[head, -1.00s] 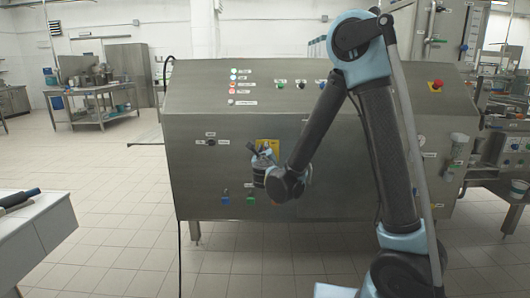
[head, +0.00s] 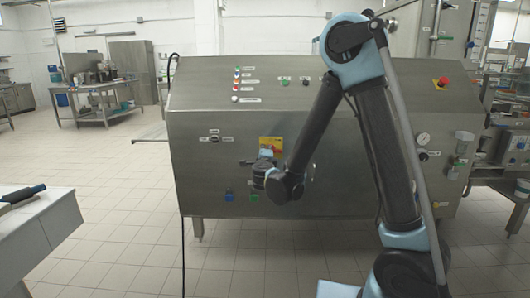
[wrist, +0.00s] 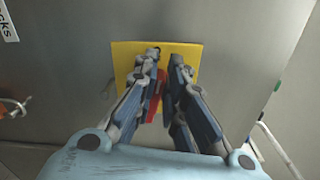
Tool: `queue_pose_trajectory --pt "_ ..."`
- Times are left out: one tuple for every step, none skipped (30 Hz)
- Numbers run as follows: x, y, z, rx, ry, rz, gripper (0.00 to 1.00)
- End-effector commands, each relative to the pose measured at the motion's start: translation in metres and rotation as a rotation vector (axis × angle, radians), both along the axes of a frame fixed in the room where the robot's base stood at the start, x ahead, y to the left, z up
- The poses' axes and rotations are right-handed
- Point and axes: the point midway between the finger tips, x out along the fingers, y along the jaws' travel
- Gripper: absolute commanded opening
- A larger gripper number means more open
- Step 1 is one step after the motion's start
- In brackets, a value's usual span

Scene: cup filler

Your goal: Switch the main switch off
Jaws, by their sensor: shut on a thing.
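The main switch is a red handle (wrist: 154,96) on a yellow plate (wrist: 190,52) on the machine's grey metal front. The yellow plate also shows in the head view (head: 271,141), partly covered by my gripper. My gripper (wrist: 166,56) reaches the plate in the wrist view, with its two fingers close together and the red handle between them. The handle's far part and its exact angle are hidden by the fingers. In the head view my gripper (head: 262,158) is at the machine front, just below the plate.
The wide steel machine (head: 225,110) fills the middle. A black selector knob (head: 213,139) sits left of the switch, and blue connectors (head: 229,195) sit below. A red emergency button (head: 441,83) is at upper right. A white table (head: 40,230) stands at left; the floor between is clear.

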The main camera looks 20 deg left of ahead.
Motion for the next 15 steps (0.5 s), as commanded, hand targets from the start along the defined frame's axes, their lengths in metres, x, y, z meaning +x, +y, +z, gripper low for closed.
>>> queue_pose_trajectory --pt "-0.0016 0.0018 -0.0019 -0.028 -0.003 0.005 0.00" --pt "-0.0017 0.0019 -0.0024 -0.044 -0.008 0.006 0.00" --pt "-0.0017 0.0020 -0.0030 -0.068 -0.013 0.006 0.00" --pt "-0.0017 0.0021 -0.0035 -0.083 -0.017 0.006 0.00" --pt "-0.0018 0.0022 -0.0039 -0.098 -0.020 0.006 0.00" --pt "-0.0018 0.0022 -0.0043 -0.116 -0.025 0.006 0.00" --pt "-0.0018 0.0024 -0.0047 -0.128 -0.028 0.006 0.00" --pt "-0.0018 0.0025 -0.0050 -0.139 -0.030 0.006 0.00" --pt "-0.0018 0.0025 -0.0052 -0.152 -0.034 0.006 0.00" --pt "-0.0018 0.0026 -0.0055 -0.160 -0.035 0.006 0.00" --pt "-0.0018 0.0025 -0.0058 -0.168 -0.037 0.006 0.00" --pt "-0.0018 0.0025 -0.0060 -0.177 -0.039 0.006 0.00" --pt "-0.0019 0.0026 -0.0061 -0.183 -0.041 0.006 0.00" --pt "-0.0020 0.0026 -0.0062 -0.186 -0.042 0.006 0.00" --pt "-0.0020 0.0026 -0.0064 -0.191 -0.043 0.007 0.00"
